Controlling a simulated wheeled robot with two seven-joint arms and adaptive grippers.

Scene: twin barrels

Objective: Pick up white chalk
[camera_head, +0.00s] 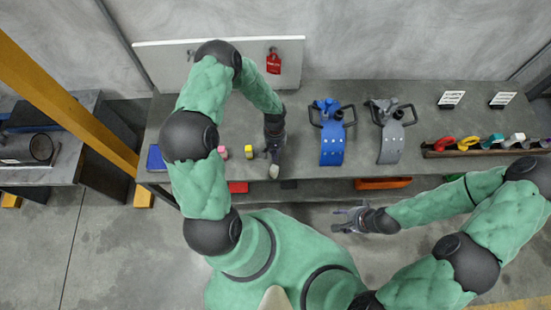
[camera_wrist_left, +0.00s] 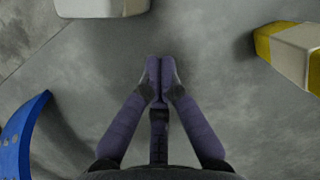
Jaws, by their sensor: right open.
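The white chalk (camera_head: 274,171) lies near the front edge of the bench in the head view, just in front of my left gripper (camera_head: 274,152). In the left wrist view, a white block that looks like this chalk (camera_wrist_left: 103,7) is cut off by the top edge. My left gripper's fingertips (camera_wrist_left: 160,68) are together with nothing between them, apart from the block. My right gripper (camera_head: 348,219) is open and empty, below the bench front in the head view.
A yellow chalk (camera_head: 248,152) and a pink one (camera_head: 221,152) lie to the left; the yellow one also shows in the left wrist view (camera_wrist_left: 288,50). A blue holder (camera_head: 333,148) and a grey holder (camera_head: 391,142) stand to the right.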

